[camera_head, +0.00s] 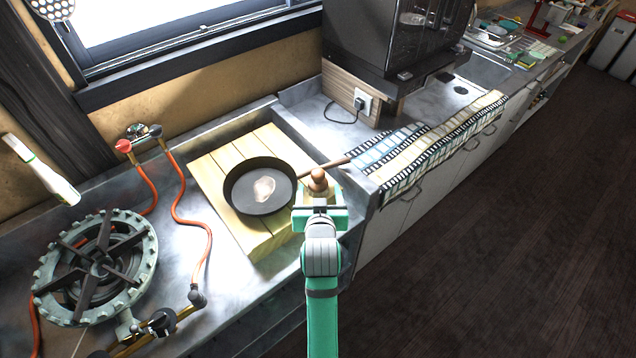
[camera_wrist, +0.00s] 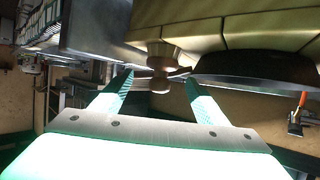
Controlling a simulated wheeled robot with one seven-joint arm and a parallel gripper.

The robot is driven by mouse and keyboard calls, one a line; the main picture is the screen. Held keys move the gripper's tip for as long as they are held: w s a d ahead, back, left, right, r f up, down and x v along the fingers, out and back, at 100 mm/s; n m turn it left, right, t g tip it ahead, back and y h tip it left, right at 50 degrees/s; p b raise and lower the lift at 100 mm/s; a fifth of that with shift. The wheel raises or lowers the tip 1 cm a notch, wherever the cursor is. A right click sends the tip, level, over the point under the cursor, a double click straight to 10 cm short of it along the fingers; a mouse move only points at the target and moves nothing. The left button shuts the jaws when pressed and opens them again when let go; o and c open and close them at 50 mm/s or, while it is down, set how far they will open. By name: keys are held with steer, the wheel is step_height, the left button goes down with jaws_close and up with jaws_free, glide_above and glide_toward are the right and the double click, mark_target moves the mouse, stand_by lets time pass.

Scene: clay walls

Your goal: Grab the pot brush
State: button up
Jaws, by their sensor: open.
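The pot brush, a small wooden piece with a round knob (camera_head: 317,178), stands at the right edge of the wooden slat board, close to the frying pan's handle. My gripper (camera_head: 320,208) is right at it in the head view, covering its lower part. In the wrist view the brush (camera_wrist: 159,52) shows between and just beyond the two fingertips of my gripper (camera_wrist: 160,80). The fingers are apart, with a gap on each side of the brush. I cannot tell whether either finger touches it.
A black frying pan (camera_head: 245,201) sits on the slat board (camera_head: 212,172), its handle (camera_head: 325,166) passing just behind the brush. A gas burner (camera_head: 62,268) and red hoses (camera_head: 183,215) are at left. A patterned runner (camera_head: 425,158) hangs over the counter at right.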

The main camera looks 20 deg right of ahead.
mark_target(318, 183)
steer(key=x, duration=0.5)
steer(key=shift+s+a+f, duration=0.1)
steer(key=shift+f, duration=0.1)
steer(key=shift+c, duration=0.4)
steer(key=c, duration=1.1)
steer(key=shift+s+r, duration=0.1)
steer(key=shift+r, duration=0.05)
steer(key=s+a, duration=0.3)
steer(key=s, duration=0.5)
steer(key=s+a, duration=0.2)
steer(key=s, duration=0.7)
steer(key=shift+a, duration=0.35)
